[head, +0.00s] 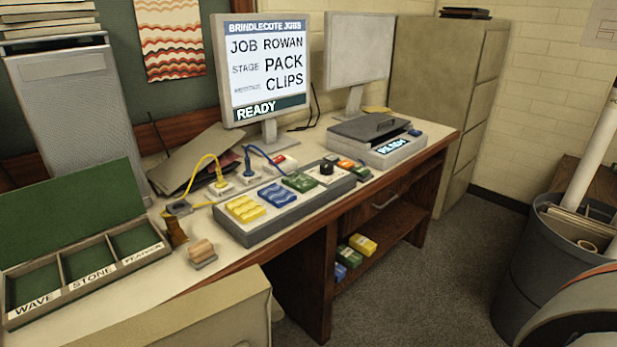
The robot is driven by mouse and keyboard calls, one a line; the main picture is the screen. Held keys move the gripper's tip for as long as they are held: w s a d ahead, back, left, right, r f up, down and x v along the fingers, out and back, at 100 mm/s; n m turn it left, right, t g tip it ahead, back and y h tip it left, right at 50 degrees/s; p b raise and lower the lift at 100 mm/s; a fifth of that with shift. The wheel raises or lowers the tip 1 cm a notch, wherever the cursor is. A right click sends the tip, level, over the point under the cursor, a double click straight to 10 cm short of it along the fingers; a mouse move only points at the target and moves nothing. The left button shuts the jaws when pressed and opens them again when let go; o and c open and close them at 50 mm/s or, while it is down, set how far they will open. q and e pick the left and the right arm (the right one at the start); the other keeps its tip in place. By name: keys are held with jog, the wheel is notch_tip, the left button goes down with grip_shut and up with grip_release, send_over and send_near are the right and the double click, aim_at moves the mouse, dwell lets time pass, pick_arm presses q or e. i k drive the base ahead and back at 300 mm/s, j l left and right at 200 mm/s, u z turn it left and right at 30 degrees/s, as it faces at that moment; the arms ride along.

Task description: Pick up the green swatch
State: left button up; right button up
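A green swatch (299,182) with a wavy top lies on a long grey tray (290,220) on the desk. It is at the right of a row, beside a blue swatch (277,195) and a yellow swatch (245,208). A dark round knob (326,168) is just to its right on the same tray. A second, smaller green piece (359,174) lies past the tray's right end; I cannot tell what it is. Neither of my grippers is in view.
An open three-part box (90,278) labelled WAVE, STONE and FEATHER stands at the left. Yellow and blue cables (205,160) run behind the tray. A monitor (265,70) reads JOB ROWAN, PACK CLIPS, READY. A bin (545,250) stands at right; carpet before the desk is clear.

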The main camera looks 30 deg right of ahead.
aim_at(300, 183)
jog(key=i+l+u, duration=0.15)
jog(key=l, duration=1.35)
jog(key=l+u, duration=0.15)
jog(key=l, duration=1.35)
jog(key=i, duration=0.05)
